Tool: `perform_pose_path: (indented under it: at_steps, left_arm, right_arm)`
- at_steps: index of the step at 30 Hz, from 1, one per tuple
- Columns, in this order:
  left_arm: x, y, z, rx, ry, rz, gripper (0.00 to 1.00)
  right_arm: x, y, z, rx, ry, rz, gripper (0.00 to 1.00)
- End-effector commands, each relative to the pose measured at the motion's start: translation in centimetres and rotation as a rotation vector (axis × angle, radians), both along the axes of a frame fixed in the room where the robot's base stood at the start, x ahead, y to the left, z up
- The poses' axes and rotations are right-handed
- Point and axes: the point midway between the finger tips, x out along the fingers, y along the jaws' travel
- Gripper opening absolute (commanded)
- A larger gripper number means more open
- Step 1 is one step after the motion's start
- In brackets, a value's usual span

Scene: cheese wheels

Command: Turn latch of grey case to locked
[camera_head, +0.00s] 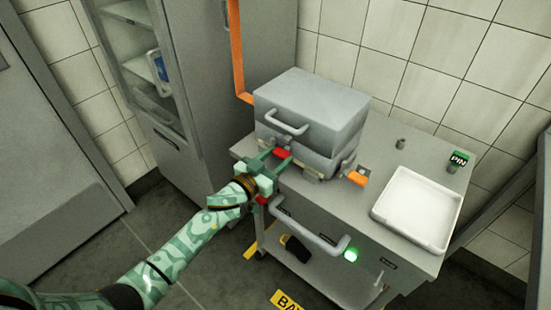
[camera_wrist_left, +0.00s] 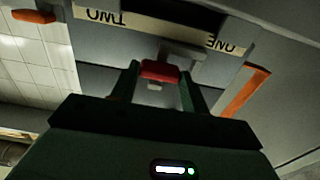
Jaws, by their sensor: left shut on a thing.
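The grey case (camera_head: 310,105) sits closed on the top of a grey cart, with a handle (camera_head: 287,124) on its front. A red latch (camera_head: 282,153) is low on the case's front left; it also shows in the left wrist view (camera_wrist_left: 159,70). My left gripper (camera_head: 275,158) is shut on the red latch, with a finger on each side of it in the left wrist view (camera_wrist_left: 160,80). An orange latch (camera_head: 357,178) is at the front right and stands free; it also shows in the left wrist view (camera_wrist_left: 33,15). My right gripper is not in view.
A drawer handle (camera_head: 310,232) sticks out below my left gripper. A grey cabinet (camera_head: 195,80) stands behind left. Labels TWO (camera_wrist_left: 103,16) and ONE (camera_wrist_left: 218,43) flank the red latch.

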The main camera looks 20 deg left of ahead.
Motion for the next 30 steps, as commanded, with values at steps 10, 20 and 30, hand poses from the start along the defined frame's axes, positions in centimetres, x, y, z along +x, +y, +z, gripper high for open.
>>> perform_pose_path:
  at_steps: [10, 20, 30]
  left_arm:
    - [-0.01, -0.01, 0.03, 0.117, -0.043, 0.001, 0.23]
    - [-0.01, -0.04, -0.01, 0.390, -0.142, 0.001, 0.23]
    - [-0.03, -0.06, -0.10, 0.695, -0.252, 0.000, 0.23]
  right_arm:
    - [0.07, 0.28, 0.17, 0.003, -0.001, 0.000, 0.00]
    - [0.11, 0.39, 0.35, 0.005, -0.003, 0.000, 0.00]
    - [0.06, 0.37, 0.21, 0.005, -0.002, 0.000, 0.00]
